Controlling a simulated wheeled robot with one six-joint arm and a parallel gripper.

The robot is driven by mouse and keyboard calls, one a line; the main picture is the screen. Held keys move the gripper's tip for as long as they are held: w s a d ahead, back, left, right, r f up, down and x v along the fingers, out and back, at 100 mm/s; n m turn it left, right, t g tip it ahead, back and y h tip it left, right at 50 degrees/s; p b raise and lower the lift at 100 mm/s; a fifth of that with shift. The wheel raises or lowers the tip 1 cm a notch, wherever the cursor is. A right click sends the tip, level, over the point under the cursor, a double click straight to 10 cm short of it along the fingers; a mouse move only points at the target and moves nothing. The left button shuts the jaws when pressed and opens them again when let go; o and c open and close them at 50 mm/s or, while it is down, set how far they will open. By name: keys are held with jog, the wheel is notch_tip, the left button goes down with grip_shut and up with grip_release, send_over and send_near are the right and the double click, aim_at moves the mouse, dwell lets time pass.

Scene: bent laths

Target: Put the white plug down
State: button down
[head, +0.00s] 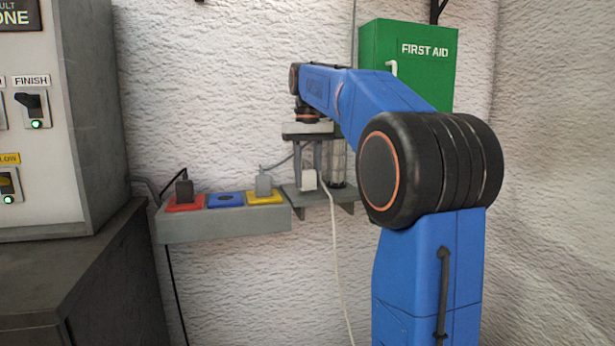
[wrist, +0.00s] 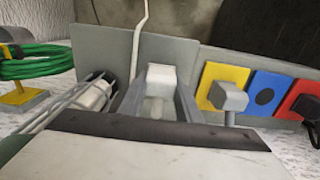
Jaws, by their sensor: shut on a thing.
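The white plug (head: 309,181) is between the fingers of my gripper (head: 310,172), which points down and is shut on it. In the wrist view the plug (wrist: 161,76) shows between the two grey fingers, with its white cord running away from it. In the head view the cord hangs down in front of the wall. The plug is over or on a small grey shelf (head: 291,193); I cannot tell if it touches. The shelf's bare grey top (wrist: 188,55) also shows in the wrist view.
Left of the shelf is a socket strip (head: 222,228). A black plug (head: 184,189) is at its red socket, a grey plug (head: 263,186) at the yellow; the blue socket (head: 226,199) is empty. A caged lamp (head: 338,163) stands close right of my gripper. A green first aid box (head: 432,75) hangs behind.

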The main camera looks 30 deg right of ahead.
jog(key=shift+f, duration=0.6)
jog(key=c, duration=1.3)
grip_release()
